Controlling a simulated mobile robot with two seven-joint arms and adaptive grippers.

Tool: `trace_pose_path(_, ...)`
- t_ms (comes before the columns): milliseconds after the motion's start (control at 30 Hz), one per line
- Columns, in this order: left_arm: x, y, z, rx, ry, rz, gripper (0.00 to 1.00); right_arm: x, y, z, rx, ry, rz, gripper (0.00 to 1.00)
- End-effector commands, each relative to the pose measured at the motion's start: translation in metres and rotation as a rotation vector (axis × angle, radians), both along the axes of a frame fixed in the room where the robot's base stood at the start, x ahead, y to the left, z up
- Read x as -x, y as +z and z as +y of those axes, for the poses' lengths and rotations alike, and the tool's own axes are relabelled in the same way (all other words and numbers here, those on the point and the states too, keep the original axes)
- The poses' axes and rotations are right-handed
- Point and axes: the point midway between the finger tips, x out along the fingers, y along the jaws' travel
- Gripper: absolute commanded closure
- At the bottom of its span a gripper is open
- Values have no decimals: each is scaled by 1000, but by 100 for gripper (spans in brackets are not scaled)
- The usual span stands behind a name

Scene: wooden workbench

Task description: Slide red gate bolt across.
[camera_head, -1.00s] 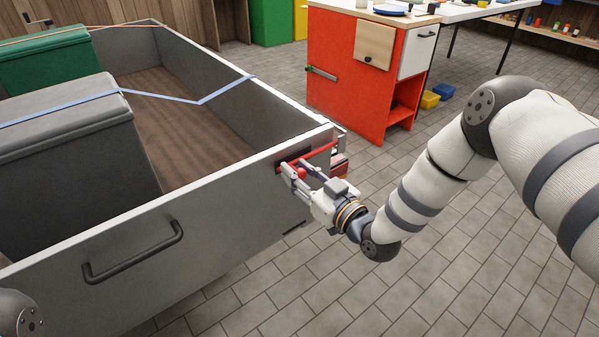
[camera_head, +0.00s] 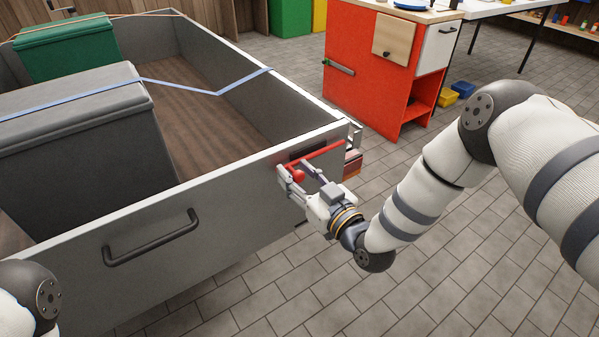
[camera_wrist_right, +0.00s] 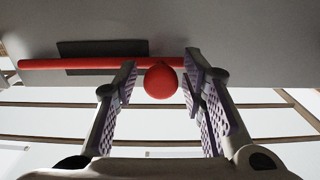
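The red bolt (camera_head: 325,151) is a rod lying along the outside of the grey cart's end panel (camera_head: 230,190), near its right corner. Its round red knob (camera_head: 298,176) also shows in the right wrist view (camera_wrist_right: 161,80). My right gripper (camera_head: 294,178) is at the knob. In the wrist view its two fingers (camera_wrist_right: 160,84) stand apart on either side of the knob, with a gap at the left finger and the right finger very close or touching. A dark plate (camera_wrist_right: 103,48) is behind the rod. My left arm shows at bottom left; its gripper is out of view.
A black handle (camera_head: 152,240) sticks out of the end panel. A metal bracket (camera_head: 354,134) is at the cart's corner. A grey box (camera_head: 85,150) and green box (camera_head: 68,48) stand in the cart. A red cabinet (camera_head: 372,95) is behind. The tiled floor at front right is clear.

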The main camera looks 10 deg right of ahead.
Motion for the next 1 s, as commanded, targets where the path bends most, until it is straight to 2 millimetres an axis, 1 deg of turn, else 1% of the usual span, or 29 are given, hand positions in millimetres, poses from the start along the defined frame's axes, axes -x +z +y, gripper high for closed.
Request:
trace_pose_path(233,0,0,0,0,0,0,100,0,0,0,0,0,0,58)
trace_pose_path(300,0,0,0,0,0,0,100,4,0,-2,0,1,1,58)
trace_pose_path(367,0,0,0,0,0,0,100,12,-1,-4,1,1,2,58)
trace_pose_path(600,0,0,0,0,0,0,100,73,0,-27,-1,-1,5,58)
trace_pose_path(700,0,0,0,0,0,0,100,93,0,-34,-1,0,4,58)
trace_pose_path(833,0,0,0,0,0,0,100,109,0,-40,-1,0,1,58)
trace_pose_path(1000,0,0,0,0,0,0,100,113,0,-41,1,0,-1,58)
